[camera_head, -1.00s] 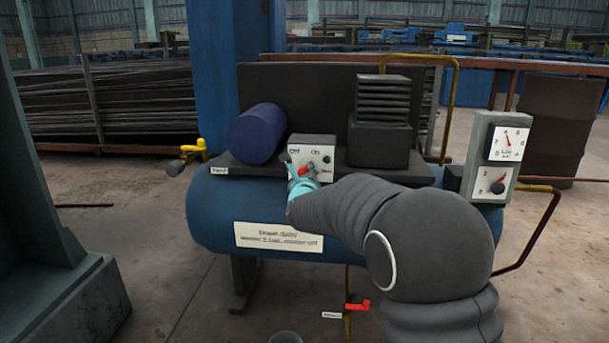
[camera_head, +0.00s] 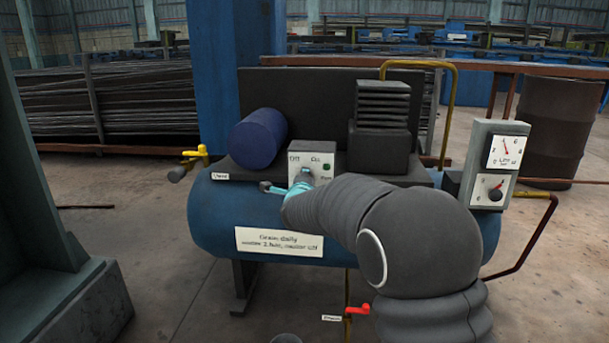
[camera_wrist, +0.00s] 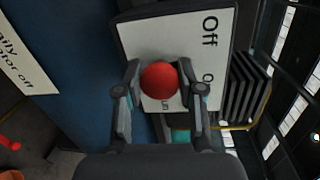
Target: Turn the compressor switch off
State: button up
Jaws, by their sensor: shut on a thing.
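The compressor's switch panel (camera_head: 311,150) is a pale plate with "Off" at its upper left, "On" at its upper right and a green lamp on the right. The plate also shows in the wrist view (camera_wrist: 190,38). The red switch handle (camera_wrist: 159,81) shows its rounded end between the two dark fingers of my gripper (camera_wrist: 159,88). My gripper is shut on this handle. In the head view my gripper (camera_head: 303,178) covers the lower front of the panel and hides the handle, so its exact angle cannot be told.
The blue tank (camera_head: 215,215) carries a blue cylinder (camera_head: 258,138) and a dark finned block (camera_head: 380,120). A gauge box (camera_head: 492,165) stands at the right. A yellow valve handle (camera_head: 195,154) is at the left, and a red drain handle (camera_head: 358,309) is below the tank.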

jog(key=n+p, duration=0.2)
jog(key=n, duration=0.1)
jog(key=shift+a+r+h+p, duration=0.1)
jog(key=shift+h+p, duration=0.2)
jog(key=shift+p, duration=0.05)
jog(key=shift+f+n+h+p, duration=0.2)
jog(key=shift+n+h+p, duration=0.1)
jog(key=shift+n+p, duration=1)
jog(key=shift+n, duration=0.3)
jog(key=o, duration=1.1)
jog(key=shift+o, duration=0.2)
